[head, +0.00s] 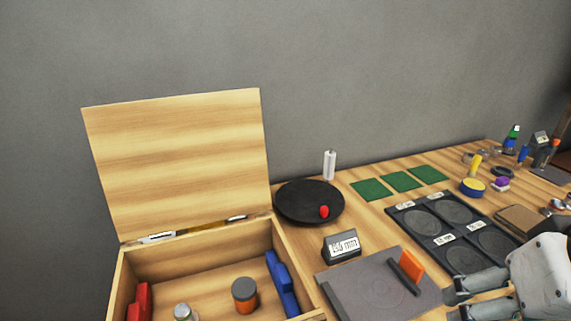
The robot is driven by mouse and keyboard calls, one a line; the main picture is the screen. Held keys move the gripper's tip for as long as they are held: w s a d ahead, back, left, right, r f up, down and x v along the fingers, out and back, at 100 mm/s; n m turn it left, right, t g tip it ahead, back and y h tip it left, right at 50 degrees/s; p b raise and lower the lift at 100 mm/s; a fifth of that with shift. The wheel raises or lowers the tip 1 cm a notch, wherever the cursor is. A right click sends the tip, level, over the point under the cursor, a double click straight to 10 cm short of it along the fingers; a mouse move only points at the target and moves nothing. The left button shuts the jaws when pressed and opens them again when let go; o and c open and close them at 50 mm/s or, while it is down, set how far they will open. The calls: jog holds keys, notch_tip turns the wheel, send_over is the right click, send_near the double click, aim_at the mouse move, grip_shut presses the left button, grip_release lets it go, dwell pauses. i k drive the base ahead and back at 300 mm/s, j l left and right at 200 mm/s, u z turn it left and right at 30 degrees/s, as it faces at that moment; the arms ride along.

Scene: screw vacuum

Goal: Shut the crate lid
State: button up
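A wooden crate (190,242) stands at the lower left on the table, its front cut off by the picture's bottom edge. Its wooden lid (180,160) is open and stands up at the crate's back edge, leaning slightly back near the grey wall. Inside the crate lie a red piece (139,303), a blue piece (281,284), an orange and grey jar (245,295) and a small grey-topped item (183,313). My gripper (452,304) is at the lower right, well to the right of the crate and apart from the lid. Its two fingers are spread, with nothing visible between them.
Right of the crate are a black round dish (295,207), a size block (342,246) and a grey plate (350,295) with an orange-handled tool (410,265). A dark tray (437,240) and green squares (401,181) lie further right. The wall stands behind.

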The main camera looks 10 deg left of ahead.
aim_at(165, 166)
jog(key=u, duration=1.15)
